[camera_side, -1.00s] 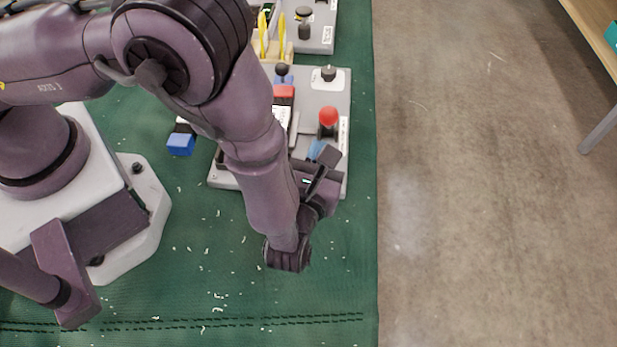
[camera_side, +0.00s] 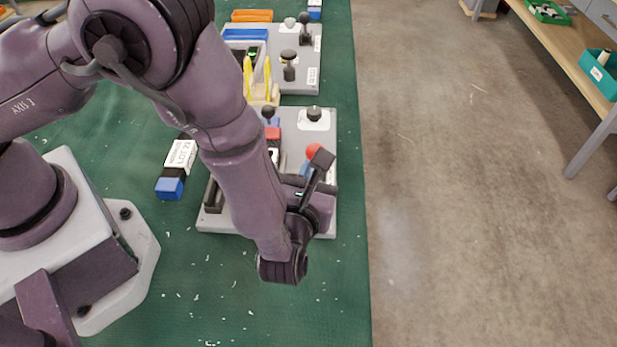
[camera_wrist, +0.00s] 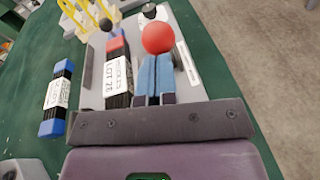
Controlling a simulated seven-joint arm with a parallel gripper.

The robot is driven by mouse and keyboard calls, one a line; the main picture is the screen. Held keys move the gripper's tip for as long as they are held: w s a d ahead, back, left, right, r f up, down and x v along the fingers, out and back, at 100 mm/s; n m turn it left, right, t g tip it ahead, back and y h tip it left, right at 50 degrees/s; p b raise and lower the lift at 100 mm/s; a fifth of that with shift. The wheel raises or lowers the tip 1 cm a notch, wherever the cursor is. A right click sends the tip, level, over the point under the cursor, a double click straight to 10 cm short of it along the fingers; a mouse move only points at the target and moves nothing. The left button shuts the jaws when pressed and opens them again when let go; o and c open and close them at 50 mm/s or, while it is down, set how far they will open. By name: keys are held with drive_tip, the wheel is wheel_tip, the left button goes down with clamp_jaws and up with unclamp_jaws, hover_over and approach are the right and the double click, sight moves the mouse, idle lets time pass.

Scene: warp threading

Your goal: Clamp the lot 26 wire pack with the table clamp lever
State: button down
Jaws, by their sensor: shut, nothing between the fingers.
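The lot 26 wire pack (camera_wrist: 118,78) lies on the grey clamp plate (camera_wrist: 98,42); it is dark with a red end and a white label. In the side view its red end (camera_side: 272,133) shows beside my arm, which hides most of it. The lever's red ball knob (camera_wrist: 158,38) stands to the right of the pack; it also shows in the side view (camera_side: 314,151). My gripper (camera_wrist: 155,62) is shut and empty, its light-blue fingers side by side, tips close to the knob. I cannot tell whether they touch it. The lever's shaft is mostly hidden.
Another pack with blue ends (camera_wrist: 57,97) lies on the green mat left of the plate. A dark rail (camera_wrist: 88,68) flanks lot 26. A black knob (camera_side: 314,114) and upright yellow pieces (camera_side: 257,78) stand behind. The mat in front is clear.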

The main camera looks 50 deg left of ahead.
drive_tip(key=w+a+r+g+h, duration=0.1)
drive_tip(key=g, duration=0.1)
drive_tip(key=w+a+r+g+h, duration=0.1)
drive_tip(key=w+a+g+h, duration=0.1)
drive_tip(key=w+a+r+g+h, duration=0.1)
drive_tip(key=a+g+h, duration=0.1)
drive_tip(key=shift+w+r+n, duration=0.3)
drive_tip(key=shift+w+n, duration=0.1)
drive_tip(key=shift+w+a, duration=0.15)
drive_tip(key=shift+w, duration=0.05)
drive_tip(key=shift+w+a+f, duration=0.1)
drive_tip(key=shift+w+a, duration=0.75)
drive_tip(key=v, duration=1.3)
drive_tip(key=shift+a, duration=0.3)
